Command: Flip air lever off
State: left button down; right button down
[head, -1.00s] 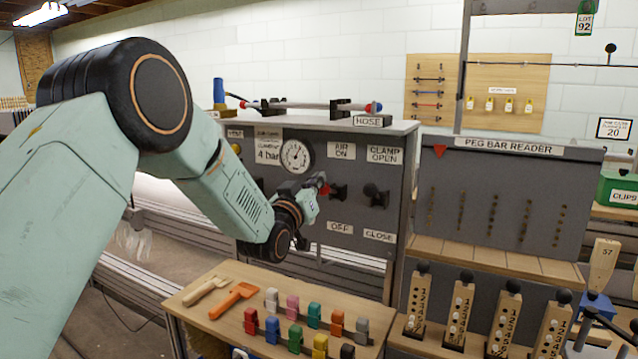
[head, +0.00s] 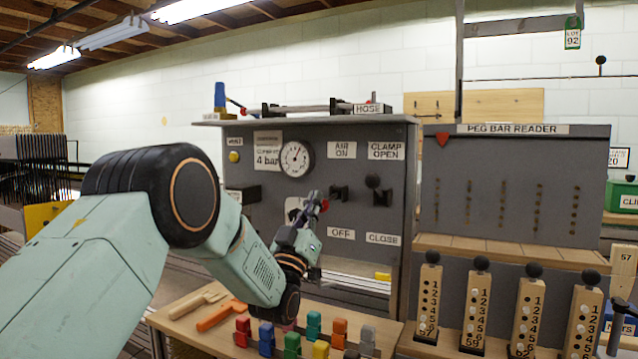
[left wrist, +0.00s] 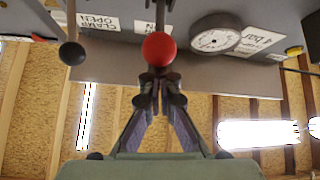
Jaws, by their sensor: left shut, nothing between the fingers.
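The air lever's red knob (head: 325,205) stands out from the grey panel (head: 225,165), between the "AIR ON" label (head: 342,150) and the "OFF" label (head: 341,233). In the left wrist view the red knob (left wrist: 159,49) is straight in front of my fingertips, with its shaft behind it. My left gripper (head: 314,205) is shut and empty, with its tips close beside the knob. The wrist view also shows the closed fingertips (left wrist: 158,78). I cannot tell whether they touch the knob, or the lever's exact tilt. My right gripper is not in view.
The black-knobbed clamp lever (head: 373,182) is just right of the air lever. A pressure gauge (head: 295,159) is up left. Below lies a wooden board (head: 180,312) with coloured clips; numbered peg bars (head: 428,300) stand at right.

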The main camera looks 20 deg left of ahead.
pick_arm(q)
jog(key=f+b, duration=0.2)
jog(key=f, duration=0.1)
jog(key=f+b, duration=0.1)
jog(key=shift+w+f, duration=0.25)
jog(key=shift+w, duration=0.1)
jog(key=shift+d+f, duration=0.15)
jog(key=shift+f, duration=0.2)
dwell(0.3)
jog(key=v, duration=0.6)
jog(key=shift+s, duration=0.6)
jog(key=shift+w, duration=0.1)
